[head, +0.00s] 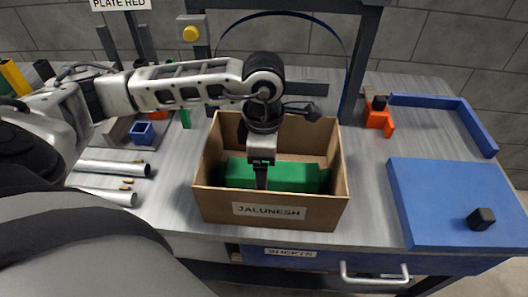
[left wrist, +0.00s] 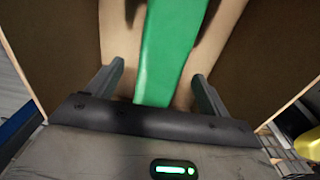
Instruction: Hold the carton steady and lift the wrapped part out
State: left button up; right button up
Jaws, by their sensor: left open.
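The open carton (head: 285,212), labelled JALUNESH, stands upright on the grey table. The green wrapped part (head: 297,177) lies inside it, low between the walls, and its left portion is partly hidden behind my gripper. My left gripper (head: 261,186) points down into the carton, in front of the green part in the head view. In the left wrist view the gripper (left wrist: 159,72) is open, with its fingers apart on either side of the green part (left wrist: 168,50); contact cannot be told. My right gripper is not in view.
A blue panel (head: 440,190) with a black knob lies right of the carton. An orange block (head: 379,118) and a blue angled bar (head: 435,102) are behind it. Metal tubes (head: 112,168) and a small blue box (head: 142,133) lie left. A drawer (head: 300,258) is in front.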

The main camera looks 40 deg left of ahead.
pick_arm(q)
jog(key=shift+f, duration=1.85)
